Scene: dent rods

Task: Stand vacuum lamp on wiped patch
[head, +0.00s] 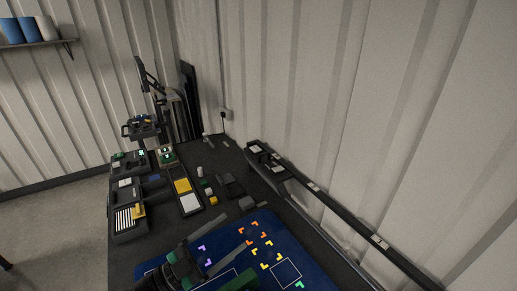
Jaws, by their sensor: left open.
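My left gripper (246,259) comes in low at the bottom of the head view, over the blue mat (225,225). It is dark with green parts, and its jaws are open. I see nothing clearly held between its fingers. A white-outlined square (285,272) is marked on the mat, to the right of the gripper. I cannot tell whether it is the wiped patch. I cannot pick out the vacuum lamp with certainty among the small objects on the bench. The arm hides part of the mat. My right gripper is out of view.
Orange, yellow, purple and green corner marks dot the mat. Behind it lie a yellow and white panel (190,203), a dark tray with white strips (124,219) and several small blocks. A dark rail (330,202) runs along the right edge by the corrugated wall.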

